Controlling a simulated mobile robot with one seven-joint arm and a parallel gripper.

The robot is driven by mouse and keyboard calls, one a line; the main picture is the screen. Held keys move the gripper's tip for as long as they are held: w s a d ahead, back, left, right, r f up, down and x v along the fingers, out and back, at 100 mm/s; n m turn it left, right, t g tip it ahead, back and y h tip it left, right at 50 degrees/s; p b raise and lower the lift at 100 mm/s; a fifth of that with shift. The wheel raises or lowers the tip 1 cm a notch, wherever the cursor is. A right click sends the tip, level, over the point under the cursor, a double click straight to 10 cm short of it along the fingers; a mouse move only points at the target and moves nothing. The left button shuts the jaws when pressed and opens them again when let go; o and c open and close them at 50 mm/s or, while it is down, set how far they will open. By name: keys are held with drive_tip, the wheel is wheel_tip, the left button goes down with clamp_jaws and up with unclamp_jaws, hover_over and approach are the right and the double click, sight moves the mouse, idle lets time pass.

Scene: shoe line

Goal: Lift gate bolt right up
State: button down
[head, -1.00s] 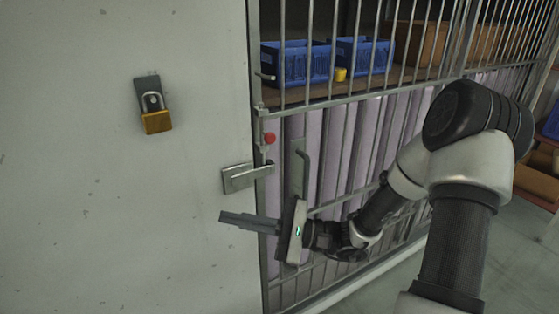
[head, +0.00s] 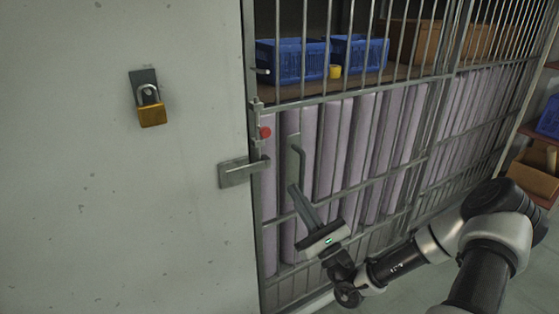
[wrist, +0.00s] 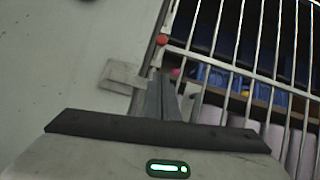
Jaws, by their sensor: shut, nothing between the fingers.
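The gate bolt (head: 257,122) is a thin upright metal rod with a red knob (head: 265,132), mounted on the left edge of the barred gate. The red knob also shows in the wrist view (wrist: 162,40). Below it, a grey metal latch plate (head: 236,174) sits on the wall, reaching the gate edge. Whether the rod's lower end enters the plate is too small to tell. My gripper (head: 294,189) is shut and empty, pointing up and left, below and right of the knob and apart from it. In the wrist view its fingers (wrist: 160,95) stand right of the plate.
A grey gate handle (head: 301,160) stands close above my fingertips. A brass padlock (head: 151,115) hangs on the pale wall at left. Blue crates (head: 292,62) and a yellow roll (head: 335,71) sit on a shelf behind the bars. Pale purple panels stand behind the lower bars.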

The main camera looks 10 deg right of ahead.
drive_tip(key=s+r+x, duration=0.1)
drive_tip(key=r+x, duration=0.1)
drive_tip(key=x, duration=1)
drive_tip(key=shift+r, duration=0.4)
drive_tip(key=shift+s+a, duration=0.1)
wheel_tip(320, 180, up, 5)
drive_tip(key=p, duration=0.7)
drive_tip(key=shift+r, duration=0.1)
